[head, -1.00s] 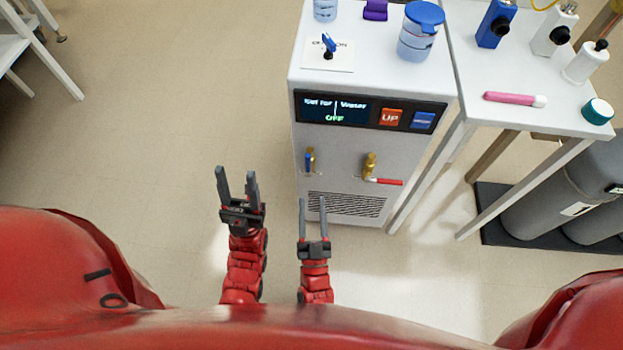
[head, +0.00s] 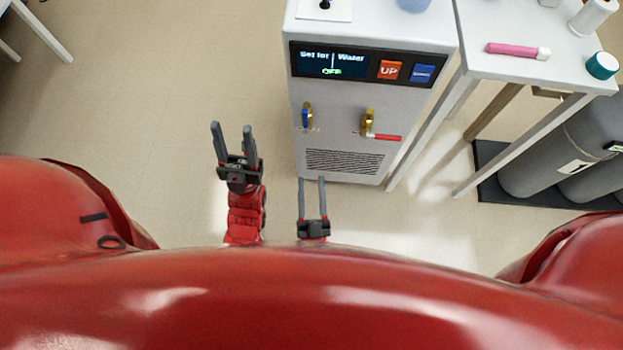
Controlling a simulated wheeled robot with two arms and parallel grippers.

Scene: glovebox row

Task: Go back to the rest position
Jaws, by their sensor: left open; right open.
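My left gripper (head: 232,130) is open and empty, over bare floor to the left of the white chiller unit (head: 345,115). My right gripper (head: 312,180) is open and empty, with its fingers just in front of the unit's lower front edge in the picture. I cannot tell whether the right fingertips touch the unit. Both arms stay low, close to my red body, which hides most of their links.
The unit's front has a display (head: 331,63), an UP button (head: 389,70), a blue-handled valve (head: 307,116) and a red-handled valve (head: 385,137). Floor (head: 130,100) at left is clear.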

